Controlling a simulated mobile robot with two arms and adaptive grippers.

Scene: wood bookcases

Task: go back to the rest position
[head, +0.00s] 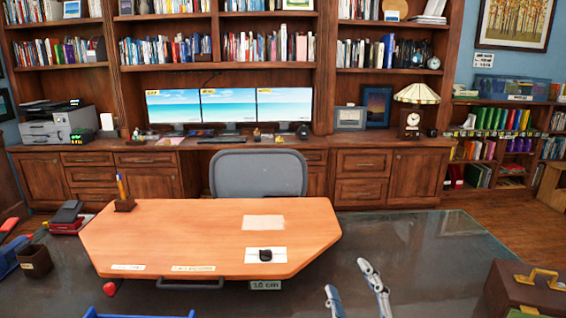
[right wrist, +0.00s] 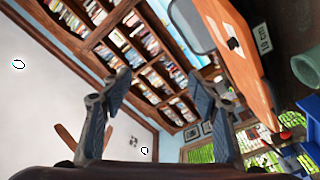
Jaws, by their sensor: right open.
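My right gripper (head: 356,283) shows at the bottom of the head view, right of centre, with its two fingers apart and nothing between them. It is in front of the orange wooden board (head: 210,225), to the right of the label reading "10 cm" (head: 265,285). The right wrist view also shows the right gripper (right wrist: 160,88), with its fingers wide apart and empty; shelves show beyond the gap. My left gripper is in neither view.
A dark glossy table (head: 420,250) carries the board, with a black mouse (head: 266,254) on it. A brown case (head: 525,290) is at right. A dark cup (head: 35,262) and a blue object (head: 140,313) are at left. A grey chair (head: 258,172) stands behind.

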